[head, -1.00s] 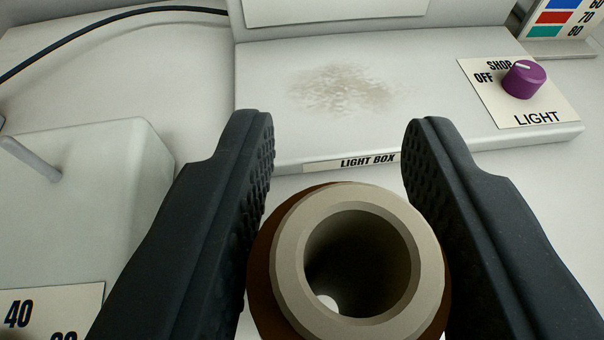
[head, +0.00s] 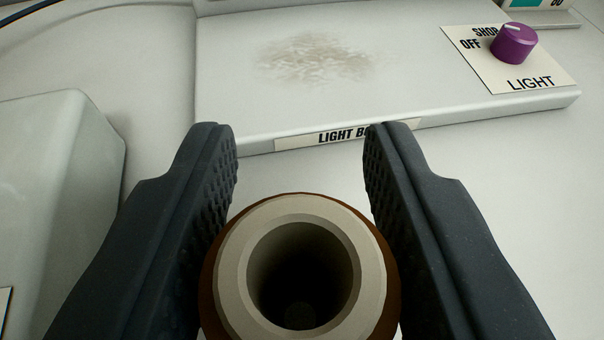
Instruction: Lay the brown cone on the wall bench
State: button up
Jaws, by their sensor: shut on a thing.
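The brown cone (head: 210,296) is in the lower middle of the head view, seen nearly end-on. Its pale beige ring-shaped end (head: 235,268) faces the camera, with a dark hollow inside. Brown shows only as a thin band around the ring. My gripper (head: 300,140) has one dark textured finger on each side of the cone and is shut on it. The fingertips reach past the cone toward the light box. The cone's far end is hidden. I cannot tell which surface here is the wall bench.
A white light box (head: 430,85) with a stained top and a "LIGHT BOX" label lies ahead. A purple knob (head: 514,43) sits on its "LIGHT" plate at right. A pale rounded block (head: 60,170) stands at left. The white surface (head: 520,200) at right is clear.

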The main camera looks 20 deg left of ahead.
jog(key=shift+f, duration=0.5)
dwell(0.3)
jog(key=o, duration=1.8)
jog(key=shift+c, duration=0.2)
jog(key=shift+s, duration=0.1)
jog(key=shift+s+d+r+p, duration=0.15)
jog(key=shift+s+d+r, duration=0.15)
jog(key=shift+s+r, duration=0.4)
jog(key=shift+s+d+r+p, duration=0.15)
jog(key=shift+s+d+r, duration=0.15)
jog(key=shift+s+r, duration=0.35)
jog(key=shift+s+d+r+p, duration=0.15)
jog(key=shift+s+d+r, duration=0.15)
jog(key=shift+s+r, duration=0.35)
jog(key=shift+s+f, duration=0.1)
jog(key=shift+s, duration=0.05)
jog(key=shift+s+d, duration=0.1)
